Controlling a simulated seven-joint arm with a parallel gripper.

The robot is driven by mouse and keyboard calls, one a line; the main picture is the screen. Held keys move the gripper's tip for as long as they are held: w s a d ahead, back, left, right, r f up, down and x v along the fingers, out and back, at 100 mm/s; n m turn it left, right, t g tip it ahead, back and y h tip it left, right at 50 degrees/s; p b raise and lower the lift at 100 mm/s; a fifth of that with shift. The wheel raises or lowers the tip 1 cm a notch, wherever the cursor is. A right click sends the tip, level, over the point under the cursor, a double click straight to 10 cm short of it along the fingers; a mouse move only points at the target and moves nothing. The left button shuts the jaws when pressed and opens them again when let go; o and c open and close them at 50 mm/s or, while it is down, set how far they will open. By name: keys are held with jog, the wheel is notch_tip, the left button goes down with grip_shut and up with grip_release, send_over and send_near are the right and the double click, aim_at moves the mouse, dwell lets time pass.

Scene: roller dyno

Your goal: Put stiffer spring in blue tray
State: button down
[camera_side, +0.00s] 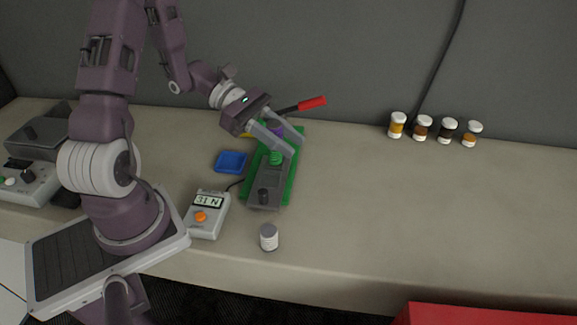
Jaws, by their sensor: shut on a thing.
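The blue tray (231,162) lies empty on the bench, left of a grey tester (268,183) on a green base (294,177). A green coil, likely a spring (276,158), is on the tester, just left of my fingertips. A purple thing (275,131), perhaps another spring, shows partly behind and between my fingers. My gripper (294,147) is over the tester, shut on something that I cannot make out. A yellow edge (246,134) shows behind the gripper, mostly hidden. I cannot tell which spring is stiffer.
A red-handled lever (312,103) sticks out behind my gripper. A meter (208,214) left of the tester appears to read 31 N. A small lidded jar (268,237) stands in front. Several jars (423,128) stand at the back right. The bench's right is clear.

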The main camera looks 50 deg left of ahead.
jog(key=w+a+f+n+t+y, duration=0.1)
jog(key=w+n+t+y, duration=0.15)
jog(key=w, duration=0.45)
notch_tip(320, 180, up, 12)
jog(key=s+d+f+m+g+h, duration=0.2)
jog(key=s+d+m+g, duration=0.3)
jog(key=s+m+g, duration=0.15)
jog(key=s+d+f+m+g+h, duration=0.1)
jog(key=s+d+f+m+g, duration=0.1)
jog(key=s+d+m+g, duration=0.5)
jog(key=s+a+f+m+g+y, duration=0.4)
jog(key=s+a+m+g+y, duration=0.4)
jog(key=s+a+m+y, duration=0.6)
notch_tip(320, 180, up, 8)
jog(key=m+t+y, duration=1.2)
jog(key=m+t, duration=0.2)
jog(key=m, duration=0.3)
send_over(227, 157)
notch_tip(227, 157, down, 21)
jog(key=shift+r, duration=0.15)
